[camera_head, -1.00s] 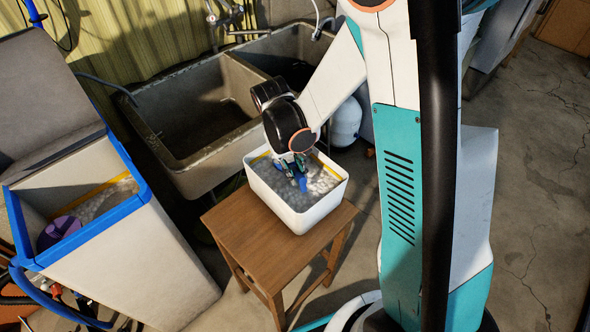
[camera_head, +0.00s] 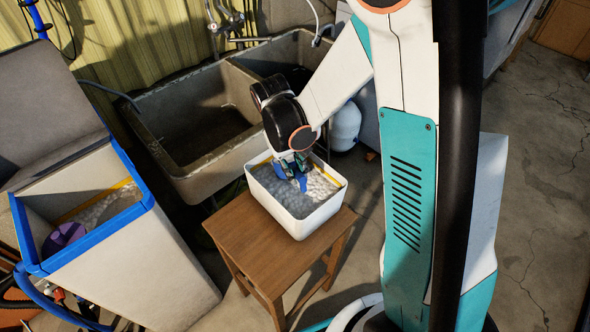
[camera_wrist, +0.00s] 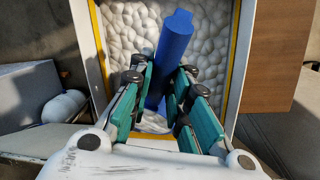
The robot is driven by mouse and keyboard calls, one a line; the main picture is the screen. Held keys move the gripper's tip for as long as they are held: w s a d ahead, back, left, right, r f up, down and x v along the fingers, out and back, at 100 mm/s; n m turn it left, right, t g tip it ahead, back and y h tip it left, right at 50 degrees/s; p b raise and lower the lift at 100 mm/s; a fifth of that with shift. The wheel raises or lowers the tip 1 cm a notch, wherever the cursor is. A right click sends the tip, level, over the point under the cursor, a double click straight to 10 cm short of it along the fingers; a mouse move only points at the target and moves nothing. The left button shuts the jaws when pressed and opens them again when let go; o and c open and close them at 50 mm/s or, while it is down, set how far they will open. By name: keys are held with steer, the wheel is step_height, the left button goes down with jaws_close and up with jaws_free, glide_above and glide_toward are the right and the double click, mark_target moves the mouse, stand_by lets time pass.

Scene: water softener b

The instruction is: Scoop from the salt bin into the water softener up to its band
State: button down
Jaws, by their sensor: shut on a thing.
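The salt bin (camera_head: 312,219) is a white open box with a yellow line inside, holding pale rounded salt lumps (camera_wrist: 205,30). My gripper (camera_head: 292,163) is over it, low at its opening. In the wrist view my gripper (camera_wrist: 162,82) is shut on a blue scoop (camera_wrist: 174,42). The scoop's blue part also shows against the salt in the head view (camera_head: 302,183); its lower end is partly hidden, so I cannot tell how deep it sits. The water softener (camera_head: 140,268) is the large pale cabinet at left, open, with a blue rim, a yellow band and pale salt inside.
The salt bin stands on a wooden stool (camera_head: 262,258). A purple round part (camera_head: 65,237) is inside the softener's near corner. A stone double sink (camera_head: 200,175) stands behind. A white rounded tank (camera_head: 346,124) is beyond the stool. Hoses lie at lower left.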

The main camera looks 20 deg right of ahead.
steer(key=p+v, duration=0.2)
steer(key=v, duration=0.1)
steer(key=d+p+v, duration=0.1)
steer(key=p+v, duration=0.1)
steer(key=s+p+v, duration=0.1)
steer(key=v, duration=0.2)
steer(key=shift+d+r+p, duration=0.2)
steer(key=shift+r+p, duration=0.2)
steer(key=shift+r, duration=0.15)
steer(key=shift+f, duration=0.1)
steer(key=t+b, duration=0.1)
steer(key=t, duration=0.3)
steer(key=shift+s+f, duration=0.1)
steer(key=shift+m+t+b, duration=0.3)
steer(key=shift+t+b, duration=0.15)
steer(key=shift+t, duration=0.25)
